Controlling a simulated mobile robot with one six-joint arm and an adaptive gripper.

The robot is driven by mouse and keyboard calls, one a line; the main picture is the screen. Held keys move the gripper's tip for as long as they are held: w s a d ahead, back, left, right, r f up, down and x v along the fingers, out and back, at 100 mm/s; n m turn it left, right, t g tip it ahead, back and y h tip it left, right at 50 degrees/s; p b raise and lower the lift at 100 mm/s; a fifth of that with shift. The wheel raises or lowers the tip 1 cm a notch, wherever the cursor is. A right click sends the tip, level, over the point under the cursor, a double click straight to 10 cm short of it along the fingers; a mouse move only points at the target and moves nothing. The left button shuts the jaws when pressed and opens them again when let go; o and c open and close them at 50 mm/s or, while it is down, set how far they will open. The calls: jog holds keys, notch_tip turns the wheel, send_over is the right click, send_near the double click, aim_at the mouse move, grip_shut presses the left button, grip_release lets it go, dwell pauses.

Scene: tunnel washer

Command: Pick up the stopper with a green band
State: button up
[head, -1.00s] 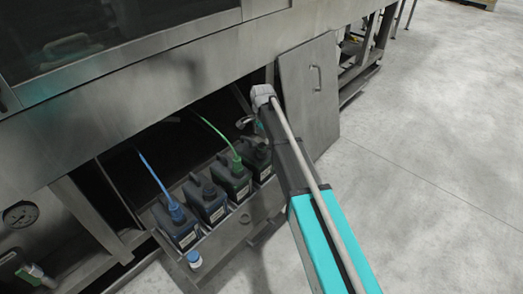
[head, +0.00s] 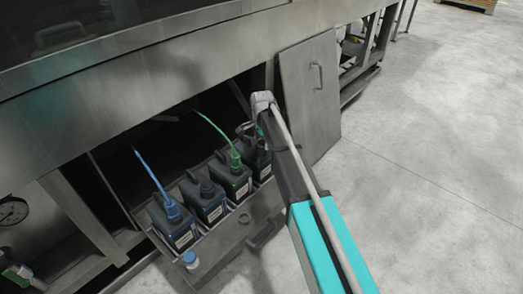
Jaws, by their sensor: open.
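A green hose runs down to a green fitting (head: 235,160) on top of a dark canister (head: 235,185), third from the left in a row. This fitting may be the stopper with a green band; a separate band is too small to make out. My gripper (head: 245,131) is open, just to the right of the green hose and above the rightmost canister (head: 260,163). My arm and gripper partly hide that canister's top. I cannot tell whether the fingers touch anything.
The canisters stand in a metal tray (head: 215,238) below the steel machine. A blue hose enters the leftmost canister (head: 174,222). A blue-and-white cap (head: 190,259) and a dark round piece (head: 244,219) sit at the tray's front. A panel (head: 312,100) stands right; floor is clear beyond.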

jog(key=shift+f, duration=0.15)
dwell(0.5)
jog(key=c, duration=1.2)
jog(key=shift+c, duration=0.2)
notch_tip(320, 180, up, 2)
jog(key=shift+r+p, duration=0.2)
jog(key=shift+p, duration=1)
jog(key=s+d+r+p, duration=0.5)
jog(key=s+r+p, duration=0.5)
jog(key=s, duration=0.2)
jog(key=shift+s+d+r+p, duration=0.3)
jog(key=shift+s+d, duration=0.1)
jog(key=shift+r+p, duration=2.5)
dwell(0.5)
